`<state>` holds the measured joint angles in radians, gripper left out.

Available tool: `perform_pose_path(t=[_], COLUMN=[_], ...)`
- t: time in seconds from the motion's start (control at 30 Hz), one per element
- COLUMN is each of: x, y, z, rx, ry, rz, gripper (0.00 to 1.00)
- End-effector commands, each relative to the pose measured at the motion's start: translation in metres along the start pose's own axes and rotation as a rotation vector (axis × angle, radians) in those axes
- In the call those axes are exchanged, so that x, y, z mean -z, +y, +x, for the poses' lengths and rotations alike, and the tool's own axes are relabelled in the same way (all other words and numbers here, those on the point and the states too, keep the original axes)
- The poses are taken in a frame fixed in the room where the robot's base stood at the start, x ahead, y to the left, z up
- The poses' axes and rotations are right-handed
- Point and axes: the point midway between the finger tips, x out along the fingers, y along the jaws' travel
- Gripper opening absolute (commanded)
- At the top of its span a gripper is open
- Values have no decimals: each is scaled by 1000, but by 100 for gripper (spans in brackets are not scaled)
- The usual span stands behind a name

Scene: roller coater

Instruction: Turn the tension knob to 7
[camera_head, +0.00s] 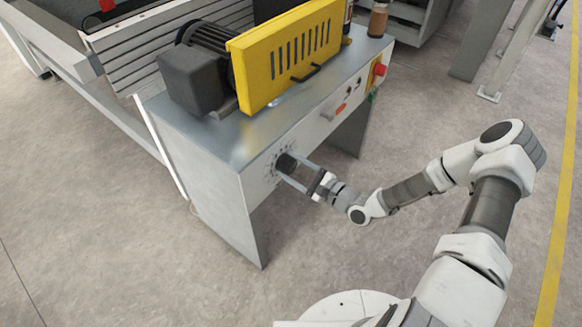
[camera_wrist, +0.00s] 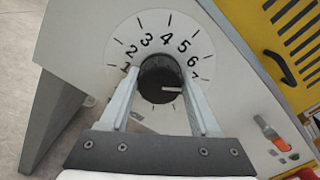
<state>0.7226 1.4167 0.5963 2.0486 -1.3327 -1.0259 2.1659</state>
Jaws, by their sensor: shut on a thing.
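The tension knob (camera_wrist: 160,80) is a round black knob on a white numbered dial (camera_wrist: 150,22) on the machine's grey front panel. It also shows in the head view as a dark knob (camera_head: 287,162) near the panel's left end. Its white pointer line points right in the wrist view, near the 7 or slightly below it; the right finger stands close to that part of the scale, so the exact reading is hard to tell. My gripper (camera_wrist: 160,90) is shut on the knob, one finger on each side. It also shows in the head view (camera_head: 293,170).
An orange switch (camera_head: 341,108) and a red button (camera_head: 379,70) sit farther right on the panel. A yellow guard (camera_head: 285,55) and a dark motor (camera_head: 195,75) stand on top of the machine. The floor in front is clear.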

Motion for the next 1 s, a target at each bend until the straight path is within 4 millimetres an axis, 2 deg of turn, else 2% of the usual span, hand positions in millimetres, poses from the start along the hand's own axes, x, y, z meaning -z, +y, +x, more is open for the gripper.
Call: perform_pose_path(t=[0.3,0.7,0.73,0.9,1.0], x=[0,0,0,0,0], y=[2,1,1,1,0], z=[-1,-1,-1,0,0], rx=[-3,-3,-3,-2,-1], ry=[0,0,0,0,0], rz=[77,82,82,81,81], gripper=[8,8,65,94,94])
